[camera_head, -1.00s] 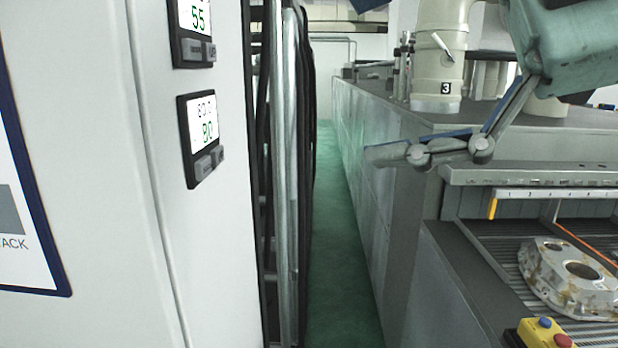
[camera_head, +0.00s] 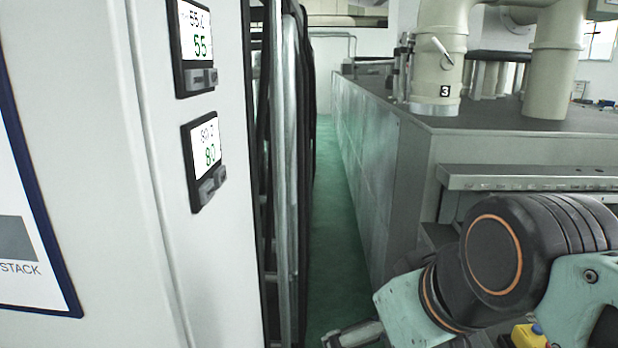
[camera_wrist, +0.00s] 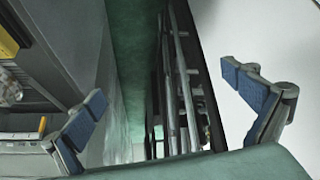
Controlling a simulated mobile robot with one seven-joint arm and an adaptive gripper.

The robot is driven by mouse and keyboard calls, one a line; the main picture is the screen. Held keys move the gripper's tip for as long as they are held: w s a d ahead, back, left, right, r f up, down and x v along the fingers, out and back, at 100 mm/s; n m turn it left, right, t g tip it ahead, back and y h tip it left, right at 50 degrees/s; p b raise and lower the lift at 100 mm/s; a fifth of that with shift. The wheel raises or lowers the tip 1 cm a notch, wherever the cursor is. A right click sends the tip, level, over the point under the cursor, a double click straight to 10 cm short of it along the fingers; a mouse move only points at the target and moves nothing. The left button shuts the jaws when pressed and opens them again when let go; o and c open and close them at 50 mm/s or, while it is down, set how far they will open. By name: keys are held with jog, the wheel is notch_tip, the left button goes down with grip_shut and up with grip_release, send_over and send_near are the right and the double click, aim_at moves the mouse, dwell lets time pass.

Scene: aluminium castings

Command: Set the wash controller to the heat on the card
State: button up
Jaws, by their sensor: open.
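Two dark controllers with lit displays and grey buttons sit one above the other on a white cabinet at the left of the head view. The upper controller (camera_head: 192,48) reads 55 in green, with a partly cut-off line near 55 above it. The lower controller (camera_head: 205,160) reads 80 in green, with about 80.2 above it. No card with a heat setting can be made out. My gripper (camera_wrist: 172,112) is open and empty in the wrist view, its blue-padded fingers wide apart. In the head view my arm covers the lower right.
A white sign with a blue frame (camera_head: 30,225) hangs on the cabinet at the left. A narrow green floor aisle (camera_head: 345,230) runs between the cabinet's pipes (camera_head: 290,150) and a large grey machine (camera_head: 400,190). A yellow button box (camera_head: 528,335) shows at the bottom.

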jog(key=s+d+f+m+g+h, duration=0.1)
jog(key=d+f+m, duration=0.2)
jog(key=f+m, duration=0.1)
jog(key=shift+s+d+f, duration=0.25)
jog(key=shift+s+f, duration=0.1)
jog(key=shift+f, duration=0.55)
grip_shut()
dwell(1.1)
